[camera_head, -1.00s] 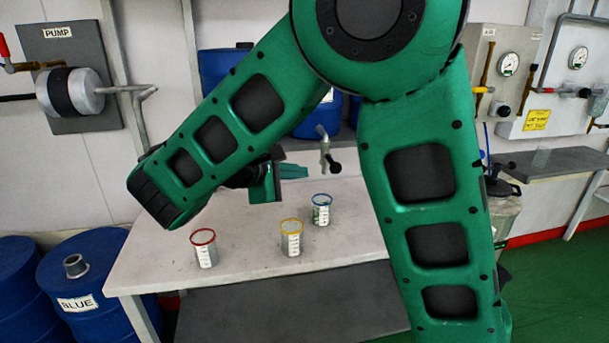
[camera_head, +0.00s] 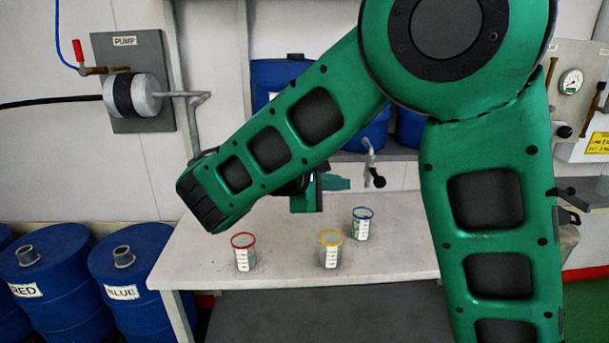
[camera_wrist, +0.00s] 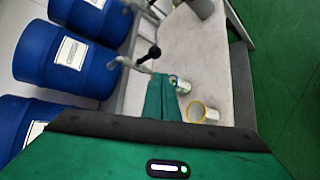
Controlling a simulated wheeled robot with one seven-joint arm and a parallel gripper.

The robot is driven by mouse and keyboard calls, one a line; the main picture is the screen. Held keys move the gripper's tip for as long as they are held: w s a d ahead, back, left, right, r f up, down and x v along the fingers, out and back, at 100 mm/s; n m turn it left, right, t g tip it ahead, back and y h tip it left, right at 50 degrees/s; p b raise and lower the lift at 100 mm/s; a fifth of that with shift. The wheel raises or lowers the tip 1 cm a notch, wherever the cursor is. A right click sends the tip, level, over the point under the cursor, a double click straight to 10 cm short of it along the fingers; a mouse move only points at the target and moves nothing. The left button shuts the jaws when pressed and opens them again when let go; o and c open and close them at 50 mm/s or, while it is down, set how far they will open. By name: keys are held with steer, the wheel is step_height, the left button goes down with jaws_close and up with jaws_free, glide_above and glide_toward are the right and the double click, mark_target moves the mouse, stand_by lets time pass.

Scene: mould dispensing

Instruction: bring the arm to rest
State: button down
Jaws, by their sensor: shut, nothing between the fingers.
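My green arm reaches from the upper right across the head view and bends down over the table. My gripper (camera_head: 335,183) is above the table, pointing right, below the shelf and left of the tap (camera_head: 371,165). In the wrist view its green fingers (camera_wrist: 162,98) are together with nothing between them. A red-rimmed cup (camera_head: 243,253), a yellow-rimmed cup (camera_head: 330,250) and a blue-rimmed cup (camera_head: 361,224) stand upright on the table, apart from the gripper.
The pale table (camera_head: 285,272) has bare room around the cups. A pump (camera_head: 133,95) hangs on the wall. Blue drums labelled RED (camera_head: 42,290) and BLUE (camera_head: 122,293) stand on the floor at left. More blue drums (camera_wrist: 66,55) sit behind the tap.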

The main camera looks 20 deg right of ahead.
steer(key=s+d+f+m+g+y, duration=0.2)
steer(key=s+d+f+m+g, duration=0.15)
steer(key=s+d, duration=0.35)
steer(key=s+d+f+m+g+y, duration=0.25)
steer(key=s+d+m, duration=0.2)
steer(key=d, duration=0.55)
steer(key=s+a+f+m+y, duration=0.1)
steer(key=s+f+m+y, duration=0.1)
steer(key=s, duration=0.7)
steer(key=s+a+f+m+y, duration=0.1)
steer(key=s+f+m+y, duration=0.2)
steer(key=s+m+y, duration=0.2)
steer(key=s+m, duration=0.2)
steer(key=s, duration=0.2)
steer(key=shift+s, duration=0.35)
